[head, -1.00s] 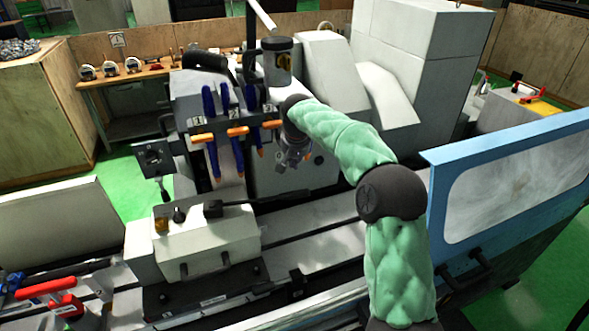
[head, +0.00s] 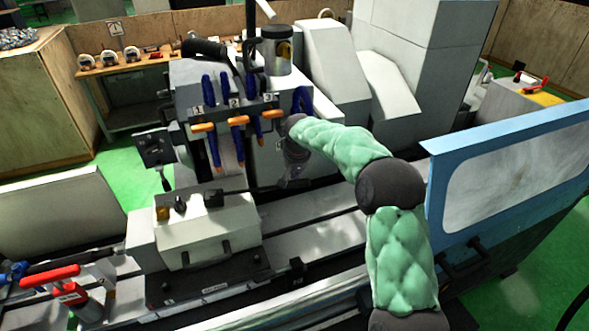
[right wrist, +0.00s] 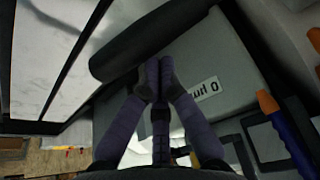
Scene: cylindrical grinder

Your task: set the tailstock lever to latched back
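A light grey block (head: 190,235) that looks like the tailstock sits on the machine table at front left. On its top are a brass-coloured piece (head: 162,213) and short black knobs or a lever (head: 213,198); I cannot tell the lever's exact position. My right gripper (head: 293,170) hangs lower right of the coolant nozzles, apart from that block. In the right wrist view its fingers (right wrist: 157,82) come together at the tips, with nothing clearly held. A thick black bar (right wrist: 150,38) lies just beyond the tips; contact cannot be told. My left gripper is out of view.
Blue hoses with orange nozzles (head: 238,120) hang from the wheel head left of my right gripper. A blue-framed guard (head: 500,180) stands at right. A red-handled item (head: 50,277) lies at far left. The table right of the grey block has open room.

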